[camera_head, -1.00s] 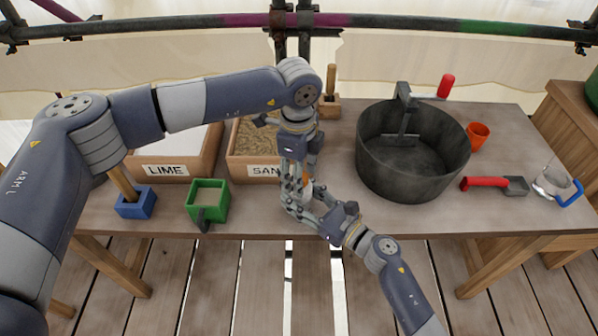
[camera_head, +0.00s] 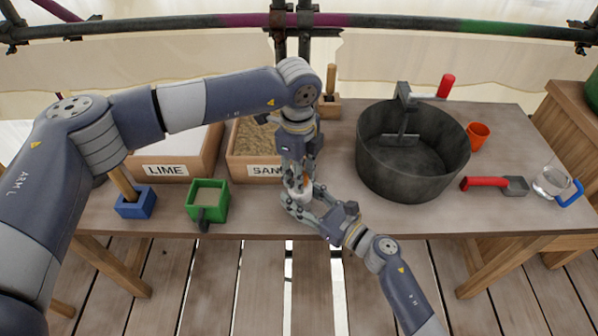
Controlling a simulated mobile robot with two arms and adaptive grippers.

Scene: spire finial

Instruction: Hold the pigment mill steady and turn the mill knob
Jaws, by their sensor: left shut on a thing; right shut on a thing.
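The pigment mill (camera_head: 299,191) stands near the front edge of the table, in front of the box labelled SAND. It is small and pale, and mostly hidden by both grippers. My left gripper (camera_head: 294,178) points down from above and is shut at the mill's top, where the knob is hidden between its fingers. My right gripper (camera_head: 299,203) comes in from the lower right, low at the table, and is shut around the mill's body. A small orange patch shows between the two grippers; I cannot tell what part it is.
A large dark tub (camera_head: 412,160) stands to the right, with an orange cup (camera_head: 479,136), a red-handled scoop (camera_head: 490,184) and a blue-handled jug (camera_head: 553,183) beyond it. A green box (camera_head: 208,199), a blue block (camera_head: 135,204) and the LIME box (camera_head: 172,160) are on the left.

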